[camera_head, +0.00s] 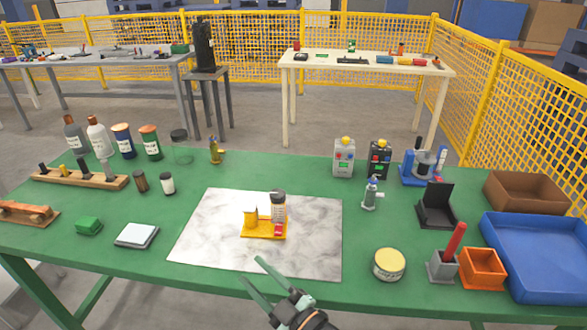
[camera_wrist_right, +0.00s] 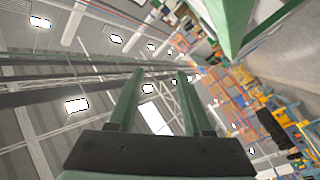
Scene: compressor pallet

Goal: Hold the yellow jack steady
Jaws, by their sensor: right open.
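The yellow jack (camera_head: 262,230) stands on the pale marbled mat (camera_head: 205,235) in the middle of the green table. A small bottle-like part (camera_head: 279,204) with a dark top and a white label sits on the jack's right side, with a red and white piece (camera_head: 278,229) below it. My right gripper (camera_head: 256,272) is open and empty near the table's front edge, nearer than the jack and apart from it. In the right wrist view the two green fingers (camera_wrist_right: 158,80) are spread, with only the ceiling and lamps between them. My left gripper is not in view.
A round yellow tin (camera_head: 389,264), a grey holder with a red handle (camera_head: 445,262), an orange box (camera_head: 482,268) and a blue tray (camera_head: 520,282) stand at the right. Bottles and a wooden rack (camera_head: 80,180) stand at the left. The mat around the jack is clear.

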